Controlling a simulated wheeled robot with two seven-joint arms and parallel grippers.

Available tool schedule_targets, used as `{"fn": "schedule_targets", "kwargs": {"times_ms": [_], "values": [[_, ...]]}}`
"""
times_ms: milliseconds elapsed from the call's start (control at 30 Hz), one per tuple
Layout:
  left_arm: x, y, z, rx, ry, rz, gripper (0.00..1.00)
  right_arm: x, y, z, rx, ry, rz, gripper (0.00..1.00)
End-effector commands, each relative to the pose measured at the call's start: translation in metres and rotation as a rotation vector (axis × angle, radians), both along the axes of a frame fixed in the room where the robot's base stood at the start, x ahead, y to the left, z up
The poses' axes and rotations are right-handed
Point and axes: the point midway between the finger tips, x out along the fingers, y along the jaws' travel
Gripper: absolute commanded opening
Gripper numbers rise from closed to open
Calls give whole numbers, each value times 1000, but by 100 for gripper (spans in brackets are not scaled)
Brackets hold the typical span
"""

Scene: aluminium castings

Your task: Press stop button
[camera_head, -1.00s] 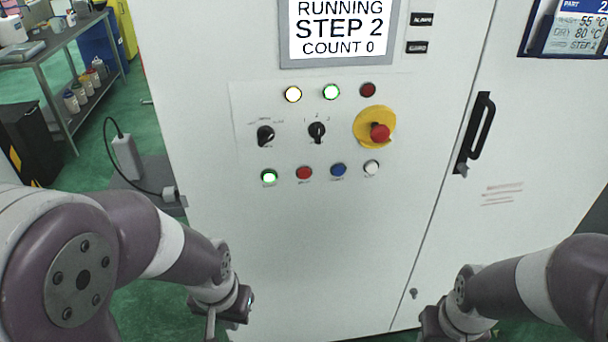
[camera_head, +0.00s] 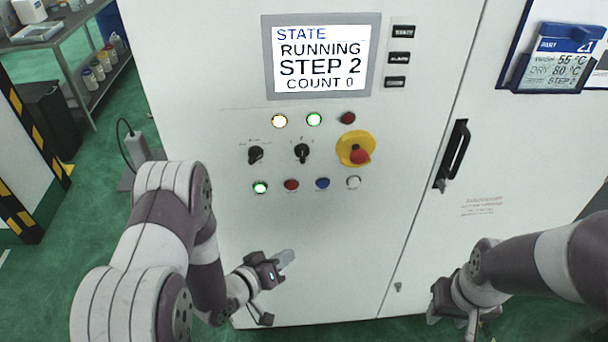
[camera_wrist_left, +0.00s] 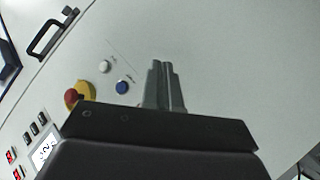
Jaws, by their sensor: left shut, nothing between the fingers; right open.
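The control panel is on a white cabinet (camera_head: 300,230). Its bottom row holds a lit green button (camera_head: 260,187), a red button (camera_head: 291,184), a blue button (camera_head: 322,183) and a white button (camera_head: 353,182); their labels are too small to read. A red mushroom button (camera_head: 360,156) on a yellow disc sits above right. My left gripper (camera_head: 286,258) is shut and empty, below the row and apart from the buttons. The left wrist view shows its closed fingers (camera_wrist_left: 165,85) beside the blue button (camera_wrist_left: 122,87); the red and green row buttons are hidden there. My right gripper (camera_head: 468,318) is open, low at right.
A screen (camera_head: 320,58) reads RUNNING STEP 2, COUNT 0. Two black selector knobs (camera_head: 302,152) sit above the button row. A black door handle (camera_head: 453,155) stands out at right. A shelf table (camera_head: 60,40) is at far left. The cabinet front below the buttons is clear.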

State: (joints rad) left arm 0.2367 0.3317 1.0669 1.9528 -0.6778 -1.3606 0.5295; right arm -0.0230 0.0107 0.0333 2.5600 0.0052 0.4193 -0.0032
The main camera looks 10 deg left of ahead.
Motion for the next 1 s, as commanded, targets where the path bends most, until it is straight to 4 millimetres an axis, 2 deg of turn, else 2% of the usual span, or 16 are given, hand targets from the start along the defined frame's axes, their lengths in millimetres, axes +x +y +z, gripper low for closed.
{"fn": "schedule_targets", "kwargs": {"times_ms": [133, 300, 400, 767, 1000], "values": [[10, -12, 47, -211, -195, -14, 0, 0, 0, -2, 0, 1, 0, 43], [11, -13, 78, -342, -293, -16, 0, 0, 0, -2, 0, 0, 0, 43], [12, -12, 83, -373, -305, -10, 0, 0, 0, -2, 0, 0, 0, 43], [15, -11, 82, -374, -300, -8, 0, 0, 0, -3, 0, 0, 0, 43], [42, -3, 81, -372, -302, -9, 0, 0, 0, -8, 0, 0, 0, 43]]}}
